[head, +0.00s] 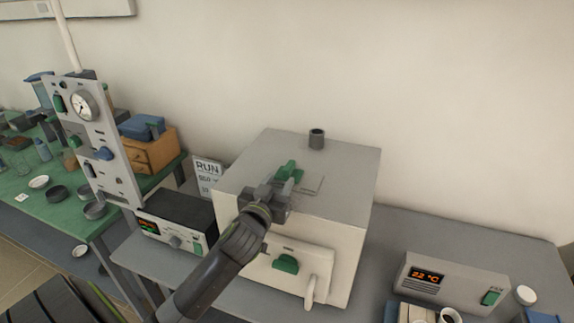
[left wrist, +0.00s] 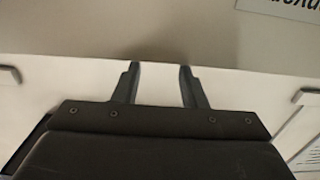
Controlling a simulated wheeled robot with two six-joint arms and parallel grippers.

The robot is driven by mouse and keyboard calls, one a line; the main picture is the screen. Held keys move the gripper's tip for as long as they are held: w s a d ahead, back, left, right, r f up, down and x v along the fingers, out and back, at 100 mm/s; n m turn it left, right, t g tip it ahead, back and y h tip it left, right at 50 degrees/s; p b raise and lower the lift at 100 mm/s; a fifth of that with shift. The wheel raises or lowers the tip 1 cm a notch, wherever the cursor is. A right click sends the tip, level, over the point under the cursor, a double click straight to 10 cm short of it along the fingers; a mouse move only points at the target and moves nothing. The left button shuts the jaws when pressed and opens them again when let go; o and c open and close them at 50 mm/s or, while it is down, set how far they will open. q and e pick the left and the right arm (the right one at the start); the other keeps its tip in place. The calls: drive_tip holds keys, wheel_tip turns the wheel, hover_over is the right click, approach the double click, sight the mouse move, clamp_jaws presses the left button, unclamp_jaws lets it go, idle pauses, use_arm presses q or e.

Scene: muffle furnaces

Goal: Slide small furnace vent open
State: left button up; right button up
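The small furnace (head: 330,160) is a pale box with a grey top, in the middle of the head view. On its top a green vent handle (head: 289,168) stands beside a thin flat plate outline (head: 313,184). My left gripper (head: 284,183) is over the front part of the top, right at the green handle and partly covering it. I cannot tell whether they touch. In the left wrist view the two fingers (left wrist: 157,75) stand apart with only pale surface between them; the green handle does not show there. My right gripper is not in view.
A short dark chimney (head: 317,139) rises from the furnace top. A controller (head: 174,222) and a gauge panel (head: 95,140) stand left. A 22 °C display box (head: 450,281) stands right.

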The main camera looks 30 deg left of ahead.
sight(285, 172)
use_arm(q)
drive_tip(key=p+x, duration=0.1)
drive_tip(key=x, duration=0.5)
drive_tip(key=shift+w, duration=0.25)
clamp_jaws()
